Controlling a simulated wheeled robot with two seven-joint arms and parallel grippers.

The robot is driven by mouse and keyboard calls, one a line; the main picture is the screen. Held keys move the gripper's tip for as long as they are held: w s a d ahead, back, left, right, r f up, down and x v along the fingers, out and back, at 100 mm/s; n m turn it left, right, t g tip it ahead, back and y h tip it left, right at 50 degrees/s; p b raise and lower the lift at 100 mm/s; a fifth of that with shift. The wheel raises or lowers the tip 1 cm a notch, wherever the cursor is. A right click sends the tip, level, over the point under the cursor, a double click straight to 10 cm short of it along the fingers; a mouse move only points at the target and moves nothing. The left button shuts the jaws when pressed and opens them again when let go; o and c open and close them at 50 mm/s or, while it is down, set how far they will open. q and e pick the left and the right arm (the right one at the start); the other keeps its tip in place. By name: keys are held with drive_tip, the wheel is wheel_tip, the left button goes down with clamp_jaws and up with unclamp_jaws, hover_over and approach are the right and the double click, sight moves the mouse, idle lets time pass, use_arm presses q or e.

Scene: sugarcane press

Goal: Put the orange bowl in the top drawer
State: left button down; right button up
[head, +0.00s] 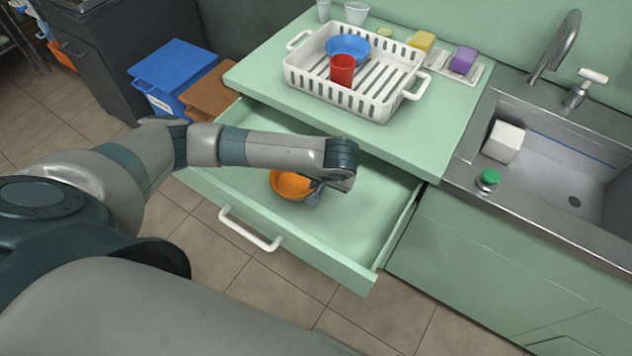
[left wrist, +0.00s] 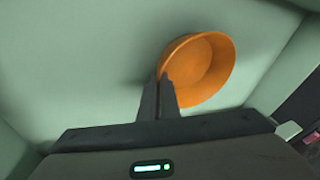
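The orange bowl (head: 288,186) is inside the open top drawer (head: 352,232), near its middle. My left gripper (head: 314,197) reaches down into the drawer at the bowl's right side, and my wrist hides part of the bowl. In the left wrist view, the bowl (left wrist: 205,68) is tilted in the picture, and the two fingers (left wrist: 160,88) are close together with its near rim between them. Whether the bowl's base touches the drawer floor cannot be told. My right gripper is not in view.
A white dish rack (head: 390,100) holding a blue bowl (head: 348,47) and a red cup (head: 342,70) stands on the counter above the drawer. The sink (head: 560,150) is at the right. The drawer's right part is empty. Its front has a white handle (head: 248,232).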

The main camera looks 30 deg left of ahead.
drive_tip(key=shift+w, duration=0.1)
use_arm(q)
drive_tip(key=c, duration=2)
unclamp_jaws()
drive_tip(key=shift+f, duration=0.1)
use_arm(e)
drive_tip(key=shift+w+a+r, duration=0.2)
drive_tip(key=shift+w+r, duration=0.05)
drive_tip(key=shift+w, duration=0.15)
use_arm(q)
drive_tip(key=shift+r, duration=0.2)
drive_tip(key=shift+p+v, duration=0.9)
drive_tip(key=shift+v, duration=5.1)
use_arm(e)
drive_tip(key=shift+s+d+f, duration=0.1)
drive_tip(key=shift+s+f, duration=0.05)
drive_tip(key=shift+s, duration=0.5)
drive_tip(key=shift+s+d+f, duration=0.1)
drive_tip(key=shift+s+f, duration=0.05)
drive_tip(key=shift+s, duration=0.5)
